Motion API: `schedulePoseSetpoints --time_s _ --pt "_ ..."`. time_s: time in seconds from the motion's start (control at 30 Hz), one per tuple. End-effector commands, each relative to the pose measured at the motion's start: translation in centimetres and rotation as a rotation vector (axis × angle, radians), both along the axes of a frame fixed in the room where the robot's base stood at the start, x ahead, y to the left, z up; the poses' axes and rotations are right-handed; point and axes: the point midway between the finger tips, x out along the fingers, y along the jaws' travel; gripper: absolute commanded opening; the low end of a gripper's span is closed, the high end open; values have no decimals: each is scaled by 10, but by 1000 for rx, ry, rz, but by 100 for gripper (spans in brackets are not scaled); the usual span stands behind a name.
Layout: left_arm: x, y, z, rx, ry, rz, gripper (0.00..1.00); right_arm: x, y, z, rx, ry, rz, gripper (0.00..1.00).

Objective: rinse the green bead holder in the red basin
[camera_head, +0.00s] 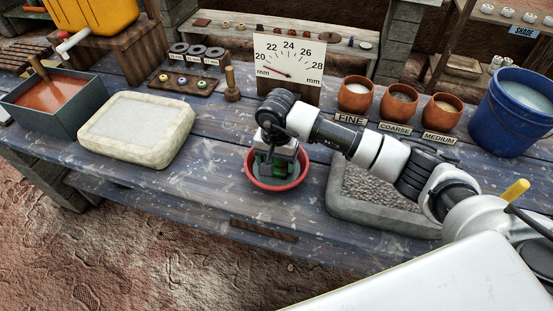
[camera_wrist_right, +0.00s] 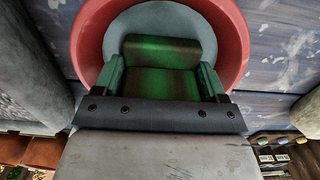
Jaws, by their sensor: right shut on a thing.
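The red basin (camera_head: 250,182) stands on the blue plank bench, near its front edge. In the right wrist view the basin (camera_wrist_right: 238,35) shows its red rim around a grey-blue inside. My right gripper (camera_head: 272,168) points down into the basin. It is shut on the green bead holder (camera_wrist_right: 165,85), which has brownish patches and sits between the two fingers inside the rim. In the head view the holder is mostly hidden by the gripper. I cannot tell whether the holder touches the basin's bottom. My left gripper is out of view.
A pale stone trough (camera_head: 150,155) and a dark box of red-brown liquid (camera_head: 45,97) are left. A gravel tray (camera_head: 345,208) is close right of the basin. A dial gauge (camera_head: 290,62), labelled clay pots (camera_head: 397,104) and a blue bucket (camera_head: 495,118) stand behind.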

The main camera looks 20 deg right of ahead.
Motion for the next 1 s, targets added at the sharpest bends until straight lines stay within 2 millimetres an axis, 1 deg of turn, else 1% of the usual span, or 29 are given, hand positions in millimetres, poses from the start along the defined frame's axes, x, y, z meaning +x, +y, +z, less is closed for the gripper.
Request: schedulePoseSetpoints --time_s 0.17,0.23,1.0 --pt "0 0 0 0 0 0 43 0 0 1 0 -1 0 53" --pt "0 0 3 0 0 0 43 0 0 5 0 -1 0 53" --pt "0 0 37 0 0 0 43 1 0 74 0 -1 -1 53"
